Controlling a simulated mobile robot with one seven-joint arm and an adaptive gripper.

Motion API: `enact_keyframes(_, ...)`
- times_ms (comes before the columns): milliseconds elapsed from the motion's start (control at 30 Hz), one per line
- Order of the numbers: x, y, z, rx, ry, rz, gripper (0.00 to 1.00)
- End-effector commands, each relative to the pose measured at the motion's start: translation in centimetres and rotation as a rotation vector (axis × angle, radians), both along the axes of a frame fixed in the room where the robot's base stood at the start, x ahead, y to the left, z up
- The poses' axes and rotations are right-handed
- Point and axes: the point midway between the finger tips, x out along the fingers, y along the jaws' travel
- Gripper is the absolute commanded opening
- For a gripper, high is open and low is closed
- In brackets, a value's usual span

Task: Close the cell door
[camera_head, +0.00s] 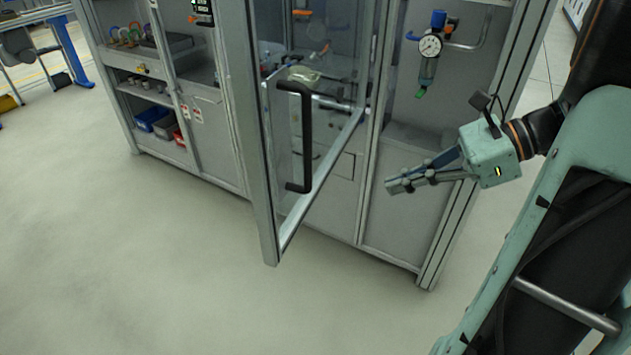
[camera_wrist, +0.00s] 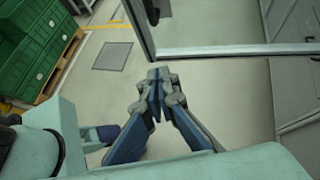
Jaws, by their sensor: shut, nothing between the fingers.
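The cell door (camera_head: 272,215) is a glass panel in a grey metal frame, standing open and swung out from the cell front. A black bar handle (camera_head: 305,140) is fixed upright on it. My gripper (camera_head: 392,187) is shut and empty, to the right of the door and apart from it. In the wrist view my gripper (camera_wrist: 157,76) points toward the door's lower frame rail (camera_wrist: 230,50), which crosses the upper part of the picture. A dark piece, perhaps the handle's end, shows at the top of that view.
The grey cell cabinet (camera_head: 400,225) stands behind the door. A pressure gauge (camera_head: 430,46) with a regulator is mounted on its right panel. In the wrist view, green crates (camera_wrist: 35,45) stand on a pallet at left. The floor (camera_head: 130,260) in front is clear.

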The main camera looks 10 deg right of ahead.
Motion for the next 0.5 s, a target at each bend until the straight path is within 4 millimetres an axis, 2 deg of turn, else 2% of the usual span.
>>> enact_keyframes(100,0.0,-0.3,0.5,0.029,0.012,-0.027,0.00)
enact_keyframes(233,0.3,0.6,0.0,0.035,0.013,-0.027,0.00)
enact_keyframes(500,1.5,4.9,-2.9,0.033,0.014,-0.024,0.00)
